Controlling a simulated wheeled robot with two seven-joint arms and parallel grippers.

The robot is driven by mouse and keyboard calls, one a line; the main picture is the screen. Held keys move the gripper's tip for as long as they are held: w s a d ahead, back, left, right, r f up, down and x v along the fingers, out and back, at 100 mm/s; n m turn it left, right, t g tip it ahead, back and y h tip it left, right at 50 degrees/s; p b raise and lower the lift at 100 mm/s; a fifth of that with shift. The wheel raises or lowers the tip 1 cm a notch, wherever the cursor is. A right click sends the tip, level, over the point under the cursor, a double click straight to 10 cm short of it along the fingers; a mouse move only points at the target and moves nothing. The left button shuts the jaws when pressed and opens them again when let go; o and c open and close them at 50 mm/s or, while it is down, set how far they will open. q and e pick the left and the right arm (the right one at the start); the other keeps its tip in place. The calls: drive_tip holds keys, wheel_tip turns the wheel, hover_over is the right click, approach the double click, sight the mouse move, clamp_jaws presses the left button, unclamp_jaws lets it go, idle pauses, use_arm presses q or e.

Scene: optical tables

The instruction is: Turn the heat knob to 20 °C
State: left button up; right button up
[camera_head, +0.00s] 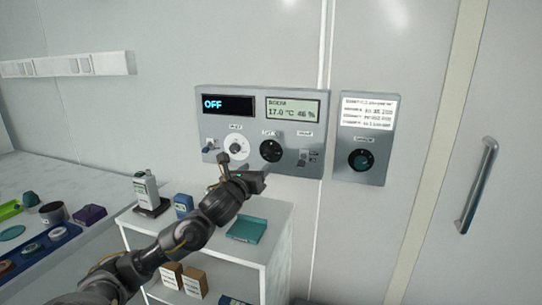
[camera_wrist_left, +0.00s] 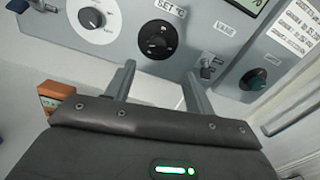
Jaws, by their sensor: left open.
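The control panel (camera_head: 223,168) is on the wall. Its left display (camera_head: 227,105) reads OFF, and its right display (camera_head: 292,109) reads ROOM 17.0 °C 46 %. A black knob (camera_head: 271,150) sits under the right display. In the left wrist view this black knob (camera_wrist_left: 157,39) is labelled SET °C. My left gripper (camera_head: 262,177) is open and empty, just below the black knob. In the left wrist view its fingers (camera_wrist_left: 157,80) are apart below the knob, not touching it. My right gripper is not in view.
A second panel (camera_head: 365,183) with a dark teal knob (camera_head: 361,160) is to the right. A toggle switch (camera_wrist_left: 209,66) sits between the black and teal knobs. A door handle (camera_head: 477,185) is far right.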

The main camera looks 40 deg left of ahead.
sight(268, 154)
use_arm(q)
drive_tip(key=p+x, duration=0.1)
drive_tip(key=x, duration=0.2)
drive_tip(key=p+x, duration=0.1)
drive_tip(key=x, duration=0.2)
drive_tip(key=p+x, duration=0.1)
drive_tip(key=x, duration=0.2)
drive_tip(key=shift+a, duration=0.3)
drive_tip(key=shift+w+a, duration=0.15)
drive_tip(key=shift+w, duration=0.35)
drive_tip(key=c, duration=1)
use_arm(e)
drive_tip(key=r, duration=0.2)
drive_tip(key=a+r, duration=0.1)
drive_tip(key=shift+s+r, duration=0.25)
